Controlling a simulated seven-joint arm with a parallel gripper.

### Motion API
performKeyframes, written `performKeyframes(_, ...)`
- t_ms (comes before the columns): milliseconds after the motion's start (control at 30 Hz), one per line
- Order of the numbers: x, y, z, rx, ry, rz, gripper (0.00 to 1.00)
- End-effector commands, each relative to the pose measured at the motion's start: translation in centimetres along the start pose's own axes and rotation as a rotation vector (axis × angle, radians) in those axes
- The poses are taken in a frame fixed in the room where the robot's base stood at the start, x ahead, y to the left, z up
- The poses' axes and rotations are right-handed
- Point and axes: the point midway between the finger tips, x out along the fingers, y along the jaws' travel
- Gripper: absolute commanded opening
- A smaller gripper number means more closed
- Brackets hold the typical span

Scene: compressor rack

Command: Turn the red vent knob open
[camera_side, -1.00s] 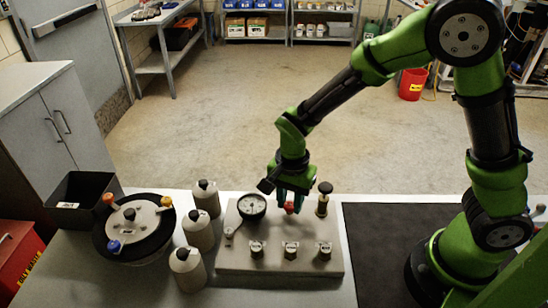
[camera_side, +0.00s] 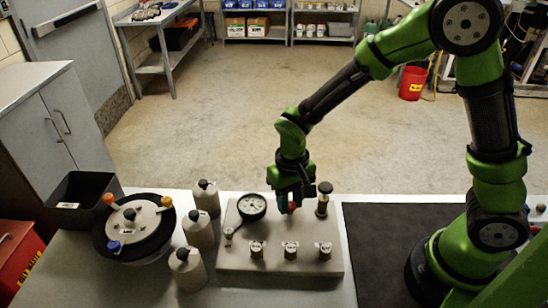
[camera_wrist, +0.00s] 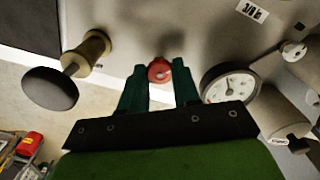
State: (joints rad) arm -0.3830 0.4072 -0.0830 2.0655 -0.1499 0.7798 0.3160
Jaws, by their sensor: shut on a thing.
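The red vent knob (camera_side: 291,207) stands on the grey panel (camera_side: 300,262), between the round gauge and the brass post with a dark cap. In the wrist view the red knob (camera_wrist: 159,71) sits between the two fingertips. My gripper (camera_side: 290,205) is upright over the panel, shut on the knob; it also shows in the wrist view (camera_wrist: 160,75). The fingers hide part of the knob's sides. I cannot tell the knob's exact turn angle.
A gauge (camera_side: 252,206) is left of the knob, and a dark-capped post (camera_side: 323,199) is close on the right. Several small labelled valves line the panel's front. Bottles (camera_side: 198,229) and a round carousel (camera_side: 134,229) stand left. A dark mat (camera_side: 395,235) lies clear at right.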

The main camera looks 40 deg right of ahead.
Motion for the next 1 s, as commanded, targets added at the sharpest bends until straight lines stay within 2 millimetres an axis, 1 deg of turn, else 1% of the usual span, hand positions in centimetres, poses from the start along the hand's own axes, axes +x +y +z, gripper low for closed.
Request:
performKeyframes(600, -0.1, -0.01, 0.0, -0.568, 0.0, -0.001, 0.01)
performKeyframes(800, -0.1, -0.01, 0.01, -0.707, 0.0, -0.001, 0.01)
performKeyframes(1000, -0.1, -0.02, 0.02, -0.8, 0.0, 0.0, 0.01)
